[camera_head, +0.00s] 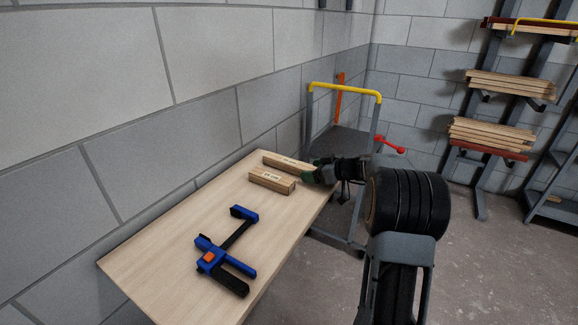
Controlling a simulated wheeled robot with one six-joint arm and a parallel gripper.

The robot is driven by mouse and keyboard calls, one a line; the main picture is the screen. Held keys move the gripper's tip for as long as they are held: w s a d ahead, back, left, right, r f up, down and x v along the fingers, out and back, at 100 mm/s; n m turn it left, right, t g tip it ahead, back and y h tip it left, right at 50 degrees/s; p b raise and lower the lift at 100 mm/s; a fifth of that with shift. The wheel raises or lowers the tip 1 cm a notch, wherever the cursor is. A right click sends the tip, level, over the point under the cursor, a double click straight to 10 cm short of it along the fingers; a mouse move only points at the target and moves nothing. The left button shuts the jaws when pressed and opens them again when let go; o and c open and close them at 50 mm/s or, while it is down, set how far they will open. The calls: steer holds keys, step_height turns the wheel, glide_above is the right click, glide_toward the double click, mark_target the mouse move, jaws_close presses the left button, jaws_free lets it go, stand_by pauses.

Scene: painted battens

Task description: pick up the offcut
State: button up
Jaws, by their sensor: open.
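Two short pieces of pale wood with dark markings lie side by side on the wooden table (180,232), near its far end. One block (271,181) is nearer, and the other piece (285,162) lies behind it against the wall side. I cannot tell which one is the offcut. My gripper (314,173) is open at the right end of the farther piece and covers part of that end. A dark green patch shows at the fingertips. I cannot tell whether the fingers touch the wood.
A blue and black clamp (228,252) lies on the nearer half of the table. A grey block wall runs along the table's left side. A cart with a yellow handle (345,91) stands beyond it. Racks of battens (490,134) stand at the right.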

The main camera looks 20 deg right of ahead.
steer(key=shift+c, duration=0.4)
steer(key=c, duration=1)
steer(key=shift+r, duration=0.1)
